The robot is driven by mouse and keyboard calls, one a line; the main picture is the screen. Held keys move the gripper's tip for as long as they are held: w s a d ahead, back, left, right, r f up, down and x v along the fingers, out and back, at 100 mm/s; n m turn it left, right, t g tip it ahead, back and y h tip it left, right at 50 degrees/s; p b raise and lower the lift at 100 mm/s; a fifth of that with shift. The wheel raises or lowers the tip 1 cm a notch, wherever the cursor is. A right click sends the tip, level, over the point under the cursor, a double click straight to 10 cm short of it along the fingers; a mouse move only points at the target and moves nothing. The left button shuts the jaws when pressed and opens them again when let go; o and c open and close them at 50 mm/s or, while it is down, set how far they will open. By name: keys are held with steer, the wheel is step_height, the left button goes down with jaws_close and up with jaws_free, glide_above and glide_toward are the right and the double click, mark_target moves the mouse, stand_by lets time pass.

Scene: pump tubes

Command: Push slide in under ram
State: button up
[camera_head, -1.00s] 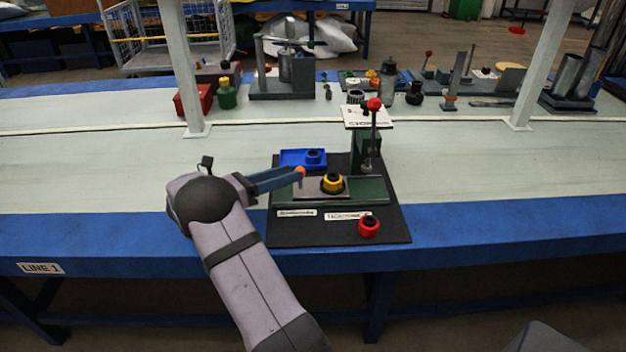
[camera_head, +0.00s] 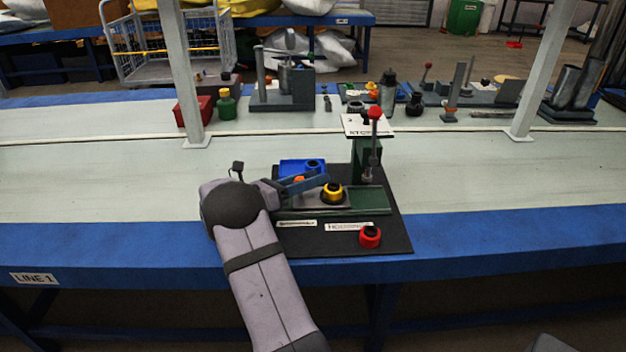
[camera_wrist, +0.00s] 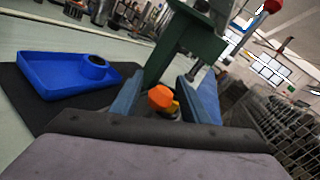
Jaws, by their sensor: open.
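The press (camera_head: 366,160) stands on a black mat. The green slide rail (camera_head: 370,199) runs left from under the ram. The slide carries a yellow ring with a dark centre (camera_head: 333,193), left of the ram, and an orange knob (camera_head: 299,180) to its left. My gripper (camera_head: 314,181) is open, its fingers pointing right. In the wrist view the orange knob (camera_wrist: 160,97) shows between the two fingers; contact cannot be told. The yellow ring is mostly hidden behind the knob there.
A blue tray (camera_head: 290,168) with a blue ring sits just behind my gripper. A red ring (camera_head: 370,237) lies on the mat in front of the rail. White posts and other fixtures stand farther back. The bench left of my arm is clear.

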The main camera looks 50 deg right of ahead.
steer(key=shift+s+d, duration=0.1)
steer(key=shift+d, duration=0.15)
jaws_close()
steer(key=shift+s+d+r, duration=0.1)
steer(key=shift+s+d, duration=0.1)
steer(key=p, duration=0.3)
glide_above(347, 192)
steer(key=shift+a, duration=0.15)
